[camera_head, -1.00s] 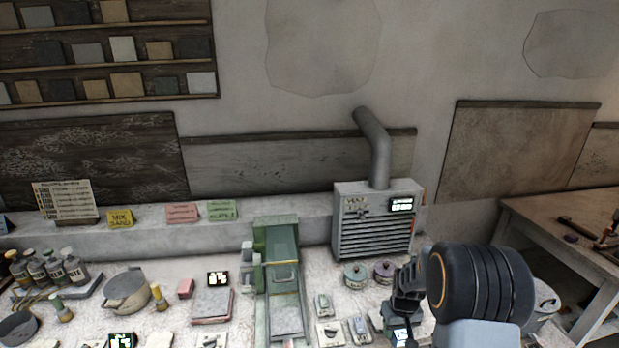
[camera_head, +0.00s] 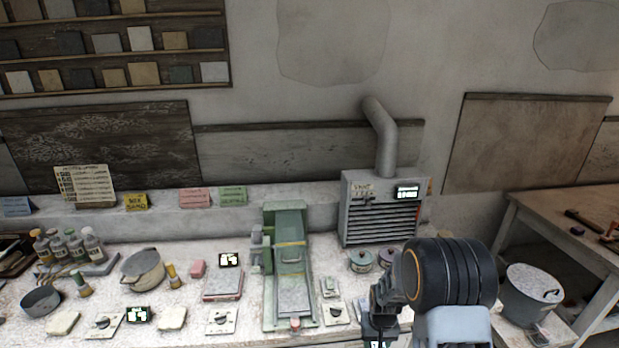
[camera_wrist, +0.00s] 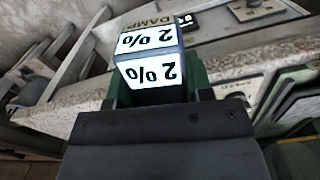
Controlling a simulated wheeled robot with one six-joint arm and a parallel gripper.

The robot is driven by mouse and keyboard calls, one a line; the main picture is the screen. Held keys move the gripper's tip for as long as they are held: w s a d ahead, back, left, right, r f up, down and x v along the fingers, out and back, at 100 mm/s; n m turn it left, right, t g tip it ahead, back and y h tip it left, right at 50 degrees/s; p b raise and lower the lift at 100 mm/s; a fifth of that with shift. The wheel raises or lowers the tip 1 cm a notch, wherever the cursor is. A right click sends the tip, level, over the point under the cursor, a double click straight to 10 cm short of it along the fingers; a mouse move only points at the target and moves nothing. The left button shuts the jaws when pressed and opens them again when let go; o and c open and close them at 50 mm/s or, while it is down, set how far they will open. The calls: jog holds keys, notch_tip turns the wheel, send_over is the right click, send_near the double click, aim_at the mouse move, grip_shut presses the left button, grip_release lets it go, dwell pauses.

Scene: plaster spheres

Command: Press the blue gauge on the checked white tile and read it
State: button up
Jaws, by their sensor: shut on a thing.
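My gripper (camera_wrist: 155,97) is shut on a small block-shaped gauge (camera_wrist: 150,58) in the wrist view. The gauge has a "DAMP" label, and its two lit white faces read "2 %", upside down. Its body looks dark there, so I cannot confirm that it is blue. In the head view my gripper (camera_head: 379,325) is at the lower right, over the bench's front part. The gauge is mostly cut off at the bottom edge there. I cannot tell whether the gauge touches anything. I cannot make out a checked white tile; pale slabs (camera_head: 62,322) lie at the front left.
A green press-like machine (camera_head: 287,262) stands mid-bench, left of my arm. Lidded pots (camera_head: 361,260) sit near my arm. A bucket (camera_head: 531,297) is at the right. Dial plates (camera_head: 220,321) line the front.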

jog(key=shift+s+a+f+n, duration=0.15)
jog(key=shift+a+f, duration=0.1)
jog(key=shift+a, duration=0.25)
jog(key=shift+s+a+f+n, duration=0.1)
jog(key=shift+a+f+n, duration=0.1)
jog(key=shift+a, duration=0.3)
jog(key=shift+d, duration=0.1)
dwell(0.3)
